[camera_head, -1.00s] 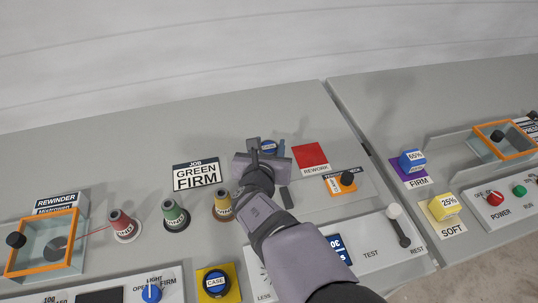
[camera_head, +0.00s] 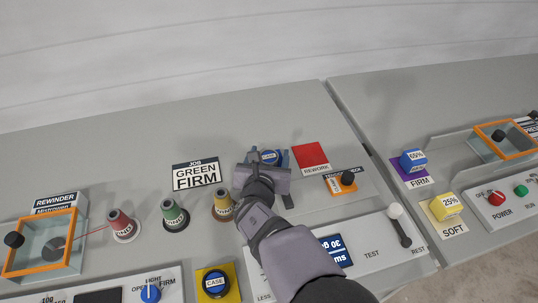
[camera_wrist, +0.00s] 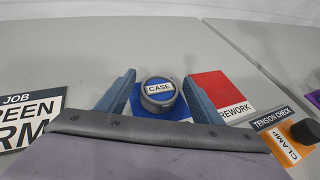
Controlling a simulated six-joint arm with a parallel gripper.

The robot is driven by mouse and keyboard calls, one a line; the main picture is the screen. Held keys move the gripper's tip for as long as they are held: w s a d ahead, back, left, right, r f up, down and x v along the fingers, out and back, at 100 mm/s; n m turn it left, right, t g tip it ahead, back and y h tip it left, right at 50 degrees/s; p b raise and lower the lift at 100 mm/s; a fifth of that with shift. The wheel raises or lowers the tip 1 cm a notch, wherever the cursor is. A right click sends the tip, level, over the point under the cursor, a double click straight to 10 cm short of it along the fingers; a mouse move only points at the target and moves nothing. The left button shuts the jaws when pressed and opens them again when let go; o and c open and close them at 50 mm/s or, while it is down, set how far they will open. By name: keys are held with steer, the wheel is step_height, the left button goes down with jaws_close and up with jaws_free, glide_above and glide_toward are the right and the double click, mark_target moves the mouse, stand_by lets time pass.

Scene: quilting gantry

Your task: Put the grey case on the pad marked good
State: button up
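The grey case (camera_wrist: 158,96), round with a white CASE label on top, sits upright on a blue pad (camera_wrist: 184,119) in the wrist view. It also shows in the head view (camera_head: 269,156), partly behind my gripper. My gripper (camera_wrist: 158,88) is open, one blue-grey finger on each side of the case, with narrow gaps between. The gripper also shows in the head view (camera_head: 268,160). Any wording on the blue pad is hidden by the case and gripper.
The red REWORK pad (camera_head: 310,157) is empty, right of the blue pad. A tension-check clamp (camera_head: 346,179) stands below it. Several thread cones (camera_head: 174,215) stand to the left, behind another round piece labelled CASE (camera_head: 215,284) on a yellow pad. The back of the table is clear.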

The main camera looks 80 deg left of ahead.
steer(key=shift+r, duration=0.1)
steer(key=shift+r+p, duration=0.15)
steer(key=shift+p, duration=0.15)
steer(key=b+v, duration=0.1)
steer(key=v, duration=1.1)
steer(key=shift+b, duration=0.35)
steer(key=shift+w, duration=0.1)
